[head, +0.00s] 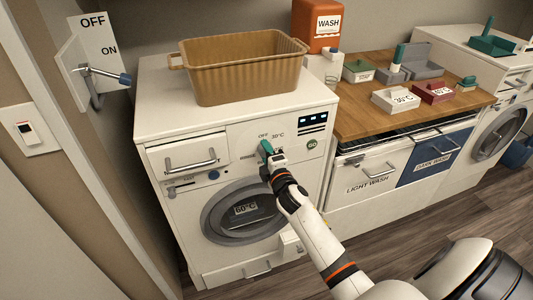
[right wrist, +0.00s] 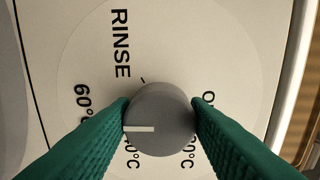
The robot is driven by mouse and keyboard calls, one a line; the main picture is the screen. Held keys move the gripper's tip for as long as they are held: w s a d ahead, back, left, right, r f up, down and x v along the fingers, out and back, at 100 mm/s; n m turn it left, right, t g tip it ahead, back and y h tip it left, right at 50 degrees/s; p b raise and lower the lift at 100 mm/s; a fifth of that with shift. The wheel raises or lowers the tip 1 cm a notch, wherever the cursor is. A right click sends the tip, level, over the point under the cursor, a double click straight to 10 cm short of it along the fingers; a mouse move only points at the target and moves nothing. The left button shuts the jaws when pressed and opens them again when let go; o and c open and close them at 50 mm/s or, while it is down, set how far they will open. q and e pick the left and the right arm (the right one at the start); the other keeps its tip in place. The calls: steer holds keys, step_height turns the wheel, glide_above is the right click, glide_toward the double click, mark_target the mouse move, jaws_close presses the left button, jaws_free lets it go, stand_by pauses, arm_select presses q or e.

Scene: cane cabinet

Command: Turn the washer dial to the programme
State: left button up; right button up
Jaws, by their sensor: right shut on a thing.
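The white washer (head: 190,120) stands at centre left in the head view. The grey round dial (right wrist: 165,108) has a white pointer line directed to the left in the right wrist view, near the 60° label (right wrist: 84,103) and a partly hidden °C label. RINSE (right wrist: 121,43) is printed above left. My right gripper (head: 266,147), with green fingers, is at the washer's front panel. It is shut on the dial, one finger on each side. My left gripper is out of view.
A tan basket (head: 245,85) stands on the washer. A wooden counter (head: 360,125) to the right holds small coloured trays. A lever switch (head: 105,75) is on the left wall. Drawers and a second washer (head: 490,135) stand at right.

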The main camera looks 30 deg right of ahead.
steer(key=o, duration=1)
steer(key=b+v, duration=0.1)
steer(key=v, duration=1.1)
steer(key=shift+f, duration=0.1)
